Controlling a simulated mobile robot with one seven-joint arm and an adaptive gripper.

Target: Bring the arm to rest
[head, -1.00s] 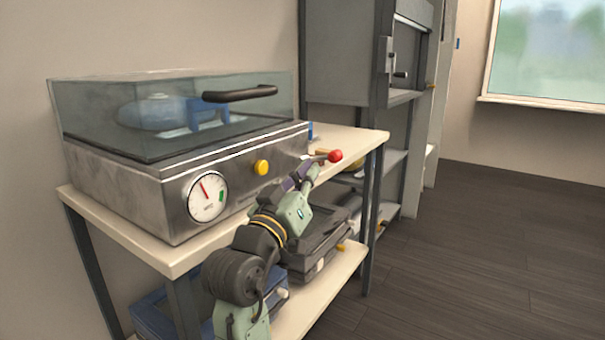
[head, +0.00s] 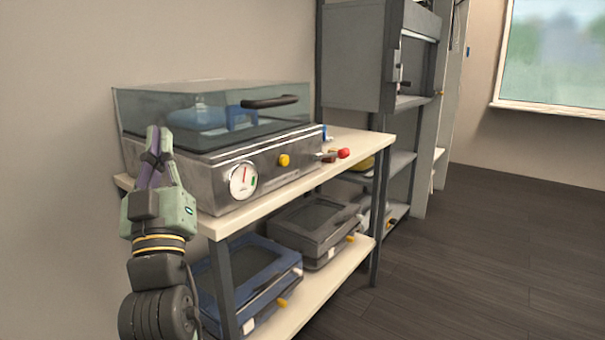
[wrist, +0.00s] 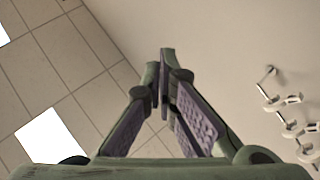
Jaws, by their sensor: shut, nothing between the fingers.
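My gripper (head: 158,140) points upward at the left of the head view, in front of the left end of the glass-lidded machine. Its fingertips are together and nothing is held. In the wrist view my gripper (wrist: 165,62) is also shut and empty, with the ceiling and a wall beyond it. My arm comes up from the bottom edge, in front of the bench's left end. It hides part of the machine and of the bench.
The metal machine (head: 268,168) stands on the bench (head: 345,260), its clear lid down over a blue item. A red knob (head: 343,153) sticks out at its right. Dark and blue cases (head: 250,275) lie on the lower shelf. A grey cabinet (head: 358,60) stands behind. The floor at right is clear.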

